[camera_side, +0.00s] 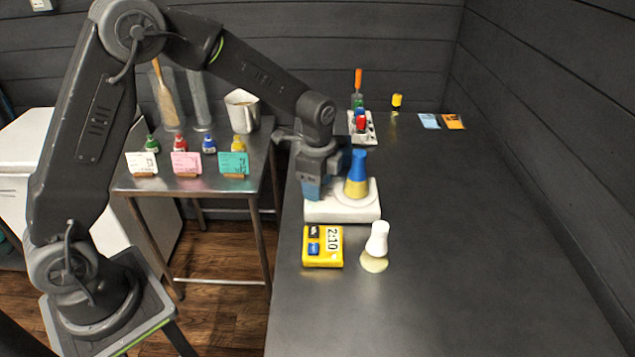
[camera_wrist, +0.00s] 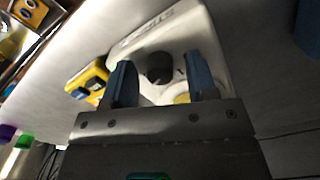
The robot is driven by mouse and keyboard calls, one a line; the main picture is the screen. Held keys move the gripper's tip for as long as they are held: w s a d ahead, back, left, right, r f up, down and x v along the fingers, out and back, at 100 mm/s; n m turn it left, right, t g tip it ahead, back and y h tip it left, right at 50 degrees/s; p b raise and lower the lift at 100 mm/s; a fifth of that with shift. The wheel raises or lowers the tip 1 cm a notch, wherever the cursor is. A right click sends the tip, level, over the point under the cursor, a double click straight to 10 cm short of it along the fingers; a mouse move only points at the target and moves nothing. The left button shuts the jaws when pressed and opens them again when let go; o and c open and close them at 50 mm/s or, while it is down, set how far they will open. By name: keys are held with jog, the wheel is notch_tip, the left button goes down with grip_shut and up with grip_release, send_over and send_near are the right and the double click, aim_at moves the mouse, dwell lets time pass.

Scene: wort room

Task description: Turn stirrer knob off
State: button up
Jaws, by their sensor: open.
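The stirrer is a white box (camera_side: 342,211) on the dark bench, and it fills the upper middle of the wrist view (camera_wrist: 205,40). Its dark round knob (camera_wrist: 158,68) shows in the wrist view between my two blue fingers; the side view hides it behind my gripper. My gripper (camera_side: 312,190) points down over the stirrer's left part, open, with a finger on either side of the knob (camera_wrist: 159,64). I cannot tell whether the fingers touch it. A flask (camera_side: 356,175) with blue upper part and yellow lower part stands upright on the stirrer, just right of my gripper.
A yellow timer (camera_side: 323,247) reading 2:10 lies in front of the stirrer. A rack with coloured items (camera_side: 361,128) is behind. The bench's right side is clear.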

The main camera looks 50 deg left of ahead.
jog(key=shift+c, duration=0.2)
jog(key=c, duration=0.9)
